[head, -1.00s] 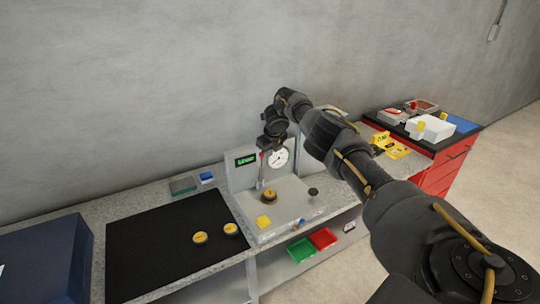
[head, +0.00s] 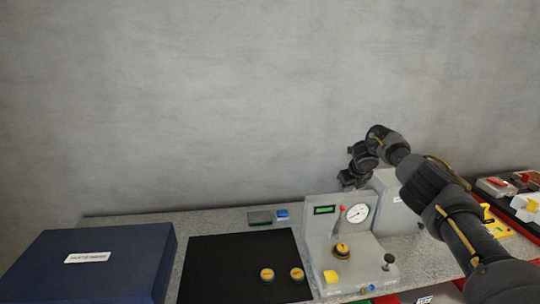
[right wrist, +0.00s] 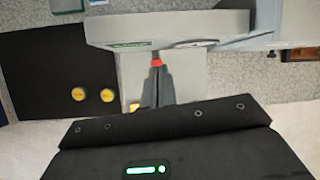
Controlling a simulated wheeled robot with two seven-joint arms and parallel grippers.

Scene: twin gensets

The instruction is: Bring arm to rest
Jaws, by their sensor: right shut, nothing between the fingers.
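My right gripper (head: 354,180) hangs above and behind the grey test stand (head: 326,240), at the back of the bench, apart from it. The stand carries a green display (head: 324,210), a round dial (head: 357,213), a yellow-topped round piece (head: 341,250) and a yellow block (head: 331,276). My right arm reaches in from the lower right. My left gripper is not in view.
A black mat (head: 230,270) holds two yellow-topped round pieces (head: 267,274). A dark blue case (head: 90,262) stands at the left. Small green-grey (head: 260,217) and blue (head: 282,213) items lie behind the mat. A grey box (head: 396,205) and red-and-white items stand at the right. The wall above is clear.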

